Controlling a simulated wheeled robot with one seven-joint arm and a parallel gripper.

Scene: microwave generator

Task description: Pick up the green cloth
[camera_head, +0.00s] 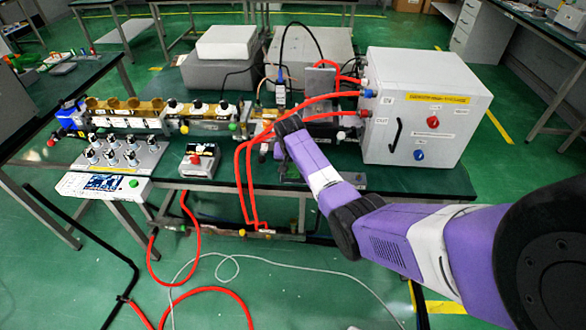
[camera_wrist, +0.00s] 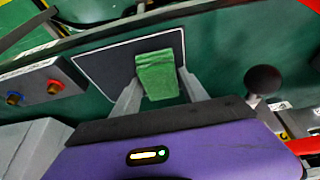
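The green cloth (camera_wrist: 157,76) shows in the wrist view as a small folded piece over a dark flat pad (camera_wrist: 100,68) with a pale outline. My gripper (camera_wrist: 160,84) has one grey finger on each side of the cloth. The cloth fills most of the gap between the fingertips; I cannot tell whether they press on it or whether it rests on the pad. In the head view my arm reaches over the bench, and its wrist hides the fingers and the cloth.
A white box (camera_head: 423,106) stands right on the bench (camera_head: 420,180). Red hoses (camera_head: 243,165) run beside my wrist and hang over the front edge. A brass-coloured apparatus (camera_head: 125,108), a panel of knobs (camera_head: 118,154) and a small meter (camera_head: 199,160) stand left. A black knob (camera_wrist: 263,80) is right of my fingers.

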